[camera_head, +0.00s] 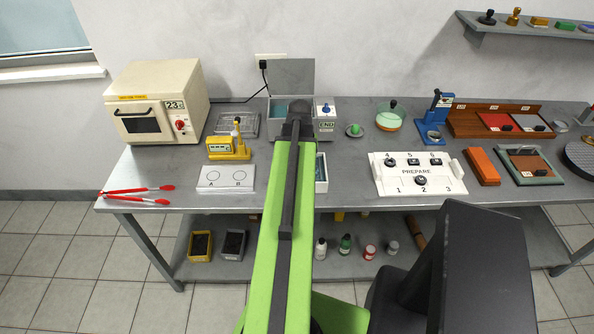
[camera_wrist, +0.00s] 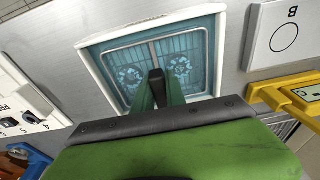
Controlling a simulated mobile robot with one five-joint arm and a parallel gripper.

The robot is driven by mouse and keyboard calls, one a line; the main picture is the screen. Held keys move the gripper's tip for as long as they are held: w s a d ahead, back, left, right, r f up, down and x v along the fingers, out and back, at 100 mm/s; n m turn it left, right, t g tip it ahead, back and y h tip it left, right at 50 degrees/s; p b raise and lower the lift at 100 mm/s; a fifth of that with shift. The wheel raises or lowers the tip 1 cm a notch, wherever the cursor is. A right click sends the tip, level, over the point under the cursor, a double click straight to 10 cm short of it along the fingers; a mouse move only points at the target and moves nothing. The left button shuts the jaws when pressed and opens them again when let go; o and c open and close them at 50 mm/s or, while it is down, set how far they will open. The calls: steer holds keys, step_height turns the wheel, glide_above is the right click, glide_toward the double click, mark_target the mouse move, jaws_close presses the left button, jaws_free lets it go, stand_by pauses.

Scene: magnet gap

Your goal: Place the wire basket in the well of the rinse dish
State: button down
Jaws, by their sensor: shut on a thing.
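The rinse dish (camera_wrist: 97,64) has a white rim and a blue-teal inside; it fills the middle of the wrist view. In the head view its right part (camera_head: 321,183) shows beside my arm, which hides the rest. The wire basket (camera_wrist: 186,50) shows as thin pale wires with a middle bar, within the dish's outline. Two flower-like patterned shapes show through it. My gripper (camera_wrist: 157,78) is shut on the basket at its middle bar. I cannot tell whether the basket rests on the bottom or hangs just above it. In the head view the arm's end hides the basket.
A white plate marked A and B (camera_head: 226,189) and a yellow device (camera_head: 229,148) stand left of the dish. The PREPARE board (camera_head: 417,188) is to its right. A grey machine with a raised lid (camera_head: 291,76) stands behind.

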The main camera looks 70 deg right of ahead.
steer(key=shift+f, duration=0.5)
steer(key=c, duration=1.4)
jaws_free()
steer(key=shift+o, duration=0.2)
steer(key=r+p, duration=0.4)
steer(key=a+r+p, duration=0.1)
steer(key=r+p, duration=0.7)
steer(key=shift+s+a+r, duration=0.2)
steer(key=shift+s+a, duration=0.1)
steer(key=shift+s, duration=0.1)
steer(key=shift+f, duration=0.1)
